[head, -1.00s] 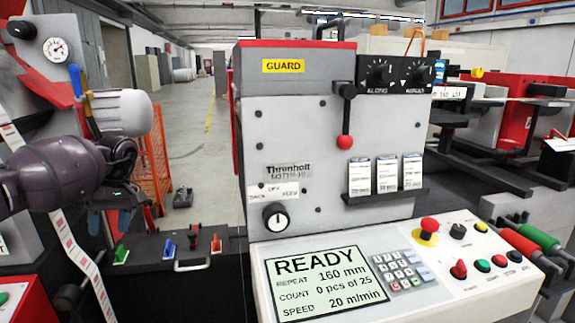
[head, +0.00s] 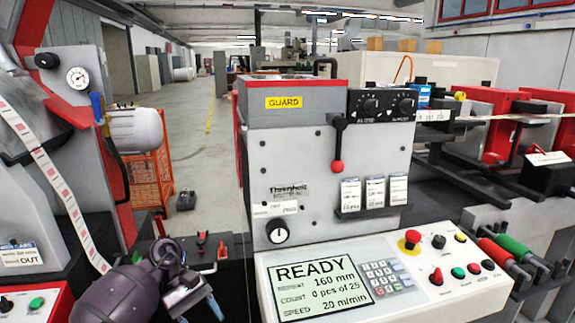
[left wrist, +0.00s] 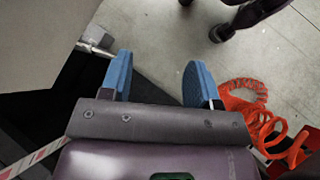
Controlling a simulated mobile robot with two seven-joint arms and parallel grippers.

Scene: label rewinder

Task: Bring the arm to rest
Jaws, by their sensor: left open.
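My left arm comes in at the bottom left of the head view. Its left gripper (head: 200,314) is low there, in front of the dark shelf and left of the control panel. In the left wrist view the two blue fingers of the left gripper (left wrist: 158,80) stand wide apart. Nothing is between them except a view of the grey floor and a black patch. The fingertips are partly cut off by the lower edge of the head view. My right gripper shows in neither view.
The rewinder's control panel (head: 400,268) reads READY, with 0 pcs of 25. A printed label web (head: 62,190) runs down close to my left arm. In the left wrist view an orange coiled hose (left wrist: 262,125) lies right of the fingers. Open floor (left wrist: 160,40) shows beyond them.

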